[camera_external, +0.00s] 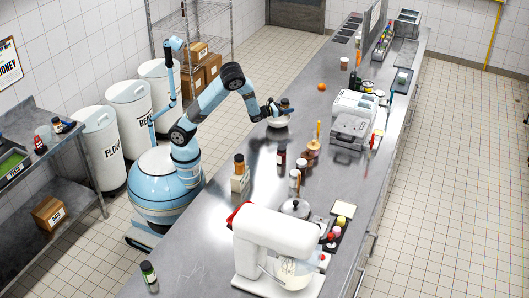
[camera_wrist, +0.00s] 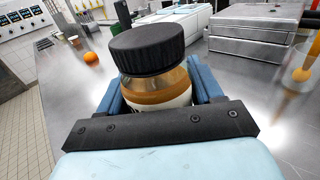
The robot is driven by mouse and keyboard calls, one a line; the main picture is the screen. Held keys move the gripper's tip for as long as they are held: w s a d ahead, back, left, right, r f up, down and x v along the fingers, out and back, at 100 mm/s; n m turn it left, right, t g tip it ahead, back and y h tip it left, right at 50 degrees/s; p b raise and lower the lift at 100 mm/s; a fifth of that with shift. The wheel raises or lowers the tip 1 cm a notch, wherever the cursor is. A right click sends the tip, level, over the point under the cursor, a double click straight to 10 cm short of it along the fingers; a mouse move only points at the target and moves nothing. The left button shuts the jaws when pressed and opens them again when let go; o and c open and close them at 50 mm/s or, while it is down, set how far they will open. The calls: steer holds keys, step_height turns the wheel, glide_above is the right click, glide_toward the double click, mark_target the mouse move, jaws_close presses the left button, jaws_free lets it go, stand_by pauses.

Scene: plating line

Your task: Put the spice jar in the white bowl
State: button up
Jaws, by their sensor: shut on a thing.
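The spice jar (camera_wrist: 158,82) has a black ribbed cap, clear walls with orange-brown contents and a pale label. In the wrist view it stands between the blue fingers of my gripper (camera_wrist: 160,100), which are shut on it. In the external view the jar's dark cap (camera_external: 285,102) shows at the end of my gripper (camera_external: 277,108). The white bowl (camera_external: 278,122) is on the steel counter, just below my gripper in the external view. The gripper partly covers the bowl's far rim. The height of the jar above the bowl is hard to tell. The bowl is not visible in the wrist view.
A white printer-like machine (camera_external: 353,118) stands right of the bowl. Several jars and bottles, including a dark bottle (camera_external: 281,154), stand nearer on the counter (camera_external: 215,225). A white stand mixer (camera_external: 275,245) is at the front. An orange (camera_external: 321,87) lies behind.

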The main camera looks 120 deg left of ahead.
steer(key=shift+f, duration=0.55)
steer(key=o, duration=1.2)
steer(key=shift+o, duration=0.2)
steer(key=shift+r, duration=0.15)
steer(key=shift+s+r, duration=0.1)
steer(key=shift+r, duration=0.45)
steer(key=v, duration=0.7)
steer(key=shift+d, duration=0.2)
steer(key=shift+s, duration=0.15)
